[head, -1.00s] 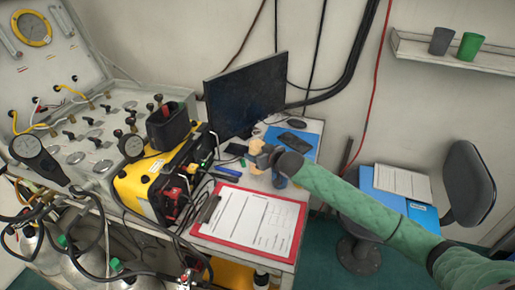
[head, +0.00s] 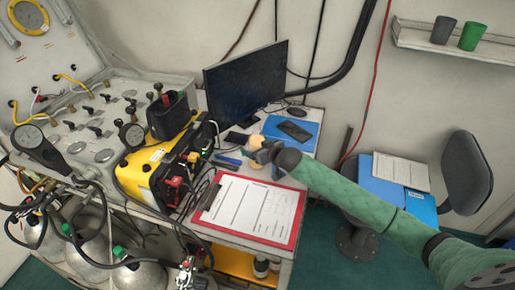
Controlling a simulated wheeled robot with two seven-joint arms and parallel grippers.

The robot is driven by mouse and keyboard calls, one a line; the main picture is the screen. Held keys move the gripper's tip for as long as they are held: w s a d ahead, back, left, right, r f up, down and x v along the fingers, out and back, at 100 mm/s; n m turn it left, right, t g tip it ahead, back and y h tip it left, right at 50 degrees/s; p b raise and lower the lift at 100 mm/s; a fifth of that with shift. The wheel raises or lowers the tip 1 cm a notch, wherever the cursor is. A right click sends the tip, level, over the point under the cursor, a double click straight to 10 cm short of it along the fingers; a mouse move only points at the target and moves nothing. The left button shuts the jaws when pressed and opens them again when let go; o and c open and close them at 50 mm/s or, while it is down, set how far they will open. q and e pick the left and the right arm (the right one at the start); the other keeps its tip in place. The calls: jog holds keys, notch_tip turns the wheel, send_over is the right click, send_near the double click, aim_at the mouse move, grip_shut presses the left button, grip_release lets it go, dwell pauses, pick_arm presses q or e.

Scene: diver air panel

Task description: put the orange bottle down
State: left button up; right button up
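The orange bottle (head: 256,142) shows as a small pale-orange shape over the desk, just in front of the monitor's lower right corner. My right gripper (head: 262,153) reaches it from the right and is around it, with its fingers seeming closed on it. The gripper hides much of the bottle. I cannot tell whether its base touches the desk (head: 312,147). My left gripper is not in view.
A red clipboard (head: 298,232) lies at the desk's front. A blue folder with a phone (head: 295,131) and a mouse lie behind the gripper. The monitor (head: 245,88) and a yellow case (head: 135,178) stand to the left. A chair (head: 467,172) is at right.

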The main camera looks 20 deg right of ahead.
jog(key=shift+s+d, duration=0.1)
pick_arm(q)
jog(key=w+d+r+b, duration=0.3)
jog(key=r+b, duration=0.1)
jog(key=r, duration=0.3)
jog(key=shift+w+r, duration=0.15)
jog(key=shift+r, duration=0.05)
pick_arm(e)
jog(key=v, duration=1.1)
jog(key=shift+s+r, duration=0.3)
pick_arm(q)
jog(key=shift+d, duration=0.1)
pick_arm(e)
jog(key=shift+d, duration=0.1)
